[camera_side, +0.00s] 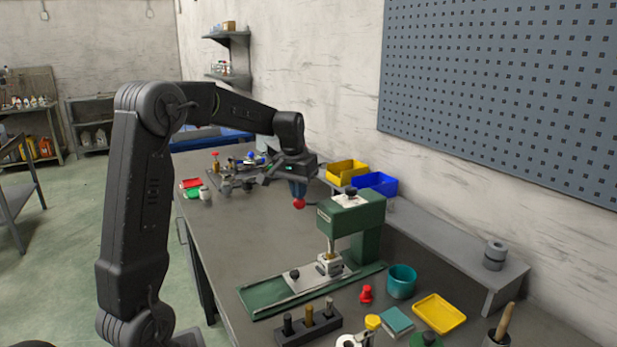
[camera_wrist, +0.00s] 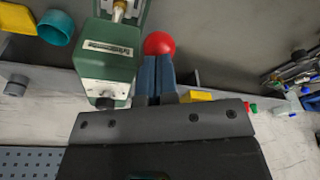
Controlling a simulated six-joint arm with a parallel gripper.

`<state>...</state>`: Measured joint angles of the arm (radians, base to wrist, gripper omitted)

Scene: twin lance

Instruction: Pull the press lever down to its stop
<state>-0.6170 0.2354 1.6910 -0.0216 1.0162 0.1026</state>
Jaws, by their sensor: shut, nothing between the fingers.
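The green press (camera_side: 364,215) stands on the bench with its base plate toward the front. It also shows in the wrist view (camera_wrist: 109,55). The lever's red ball knob (camera_side: 299,204) is left of the press head, at about the height of the head. In the wrist view the red knob (camera_wrist: 159,44) lies just beyond my fingertips. My gripper (camera_side: 298,193) points down over the knob, its blue fingers closed together and empty. The fingers also show in the wrist view (camera_wrist: 156,62). I cannot tell whether the tips touch the knob. The lever's rod is mostly hidden.
Yellow (camera_side: 346,172) and blue (camera_side: 375,184) bins stand behind the press by the wall ledge. A teal cup (camera_side: 402,281), a red piece (camera_side: 366,294) and a yellow tray (camera_side: 438,313) lie at the front right.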

